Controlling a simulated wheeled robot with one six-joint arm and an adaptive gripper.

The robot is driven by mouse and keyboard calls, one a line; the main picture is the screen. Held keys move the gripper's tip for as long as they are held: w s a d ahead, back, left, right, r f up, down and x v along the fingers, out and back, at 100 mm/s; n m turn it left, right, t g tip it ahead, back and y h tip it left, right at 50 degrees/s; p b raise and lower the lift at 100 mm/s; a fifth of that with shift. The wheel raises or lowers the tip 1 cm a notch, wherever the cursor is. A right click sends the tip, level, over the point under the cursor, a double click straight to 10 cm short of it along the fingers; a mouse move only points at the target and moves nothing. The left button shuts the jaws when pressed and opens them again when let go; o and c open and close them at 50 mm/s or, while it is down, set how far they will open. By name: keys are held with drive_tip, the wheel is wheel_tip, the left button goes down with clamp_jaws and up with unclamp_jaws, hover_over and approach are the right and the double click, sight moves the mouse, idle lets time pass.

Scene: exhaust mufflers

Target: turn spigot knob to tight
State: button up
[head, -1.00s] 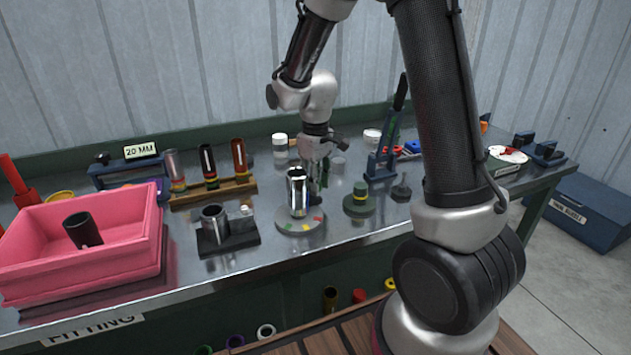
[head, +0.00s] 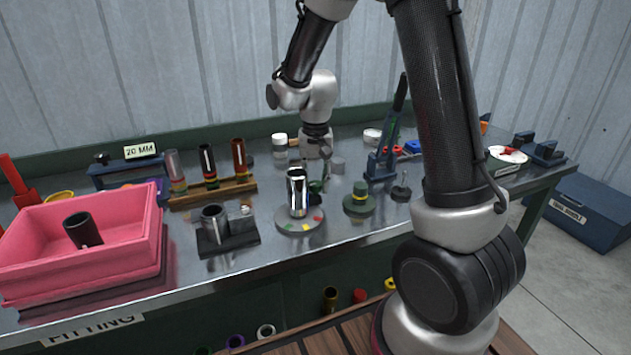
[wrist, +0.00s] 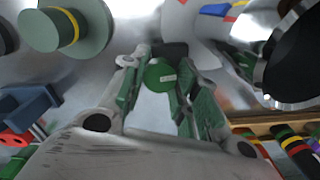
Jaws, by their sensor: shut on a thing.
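A shiny metal spigot cylinder (head: 297,192) stands upright on a round grey base (head: 299,222) with green, yellow and red marks, near the middle of the bench. In the wrist view a round green knob (wrist: 160,76) with a small white mark sits between the fingers. My gripper (wrist: 165,62) is shut on it, its green pads on both sides. In the head view my gripper (head: 318,184) points down just behind and right of the cylinder, which partly hides the fingertips and the knob. Where the knob's mark points on the base cannot be told.
A green stepped fitting (head: 360,198) stands close to the right of the base. A black block with a metal cup (head: 214,220) is to the left, and a pink bin (head: 120,250) further left. A wooden rack (head: 215,192) of tubes stands behind.

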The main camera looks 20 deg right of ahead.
sight(315, 183)
drive_tip(key=shift+m, duration=0.6)
drive_tip(key=shift+w, duration=0.1)
drive_tip(key=o, duration=0.8)
drive_tip(key=shift+r, duration=0.1)
wheel_tip(315, 183, up, 12)
drive_tip(key=shift+f, duration=0.1)
